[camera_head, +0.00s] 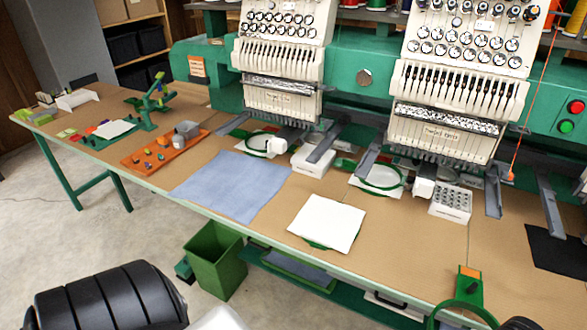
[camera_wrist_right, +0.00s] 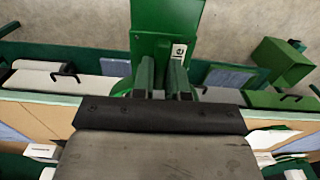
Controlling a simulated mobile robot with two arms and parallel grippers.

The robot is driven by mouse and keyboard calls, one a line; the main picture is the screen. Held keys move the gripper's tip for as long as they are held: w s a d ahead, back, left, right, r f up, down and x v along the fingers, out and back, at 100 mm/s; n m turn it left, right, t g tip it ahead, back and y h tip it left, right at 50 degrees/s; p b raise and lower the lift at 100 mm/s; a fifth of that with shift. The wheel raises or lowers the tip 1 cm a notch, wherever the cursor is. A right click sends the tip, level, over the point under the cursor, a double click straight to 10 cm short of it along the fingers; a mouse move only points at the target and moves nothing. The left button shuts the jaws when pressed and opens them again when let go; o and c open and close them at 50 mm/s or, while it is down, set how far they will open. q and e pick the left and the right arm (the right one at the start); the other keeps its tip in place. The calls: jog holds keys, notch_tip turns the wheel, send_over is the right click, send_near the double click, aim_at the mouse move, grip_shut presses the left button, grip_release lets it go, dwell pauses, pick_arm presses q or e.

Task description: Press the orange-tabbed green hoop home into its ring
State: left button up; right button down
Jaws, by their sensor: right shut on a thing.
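In the head view, the green hoop (camera_head: 462,306) is at the bottom right, past the table's front edge, cut off by the frame. A green upright block with an orange top (camera_head: 469,283) stands at its far side. In the wrist view, my right gripper (camera_wrist_right: 164,82) is shut on the green piece (camera_wrist_right: 166,28), which bears a small white label. A green curved rim (camera_wrist_right: 123,87) shows beside the fingers. A white cloth (camera_head: 328,220) lies on the table with green edges (camera_head: 318,245) under it; whether these belong to the ring is hidden. My left gripper is out of view.
Two embroidery machines (camera_head: 284,62) stand behind the table. Other green hoops (camera_head: 381,178) sit under their heads. A blue cloth (camera_head: 232,186), orange tray (camera_head: 160,154) and white tube rack (camera_head: 451,203) lie on the table. A green bin (camera_head: 215,262) stands below.

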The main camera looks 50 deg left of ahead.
jog(key=s+d+f+m, duration=0.3)
jog(key=s+d+m, duration=0.1)
jog(key=s+d, duration=0.6)
jog(key=d, duration=0.3)
jog(key=shift+s+f, duration=0.25)
jog(key=shift+f, duration=0.15)
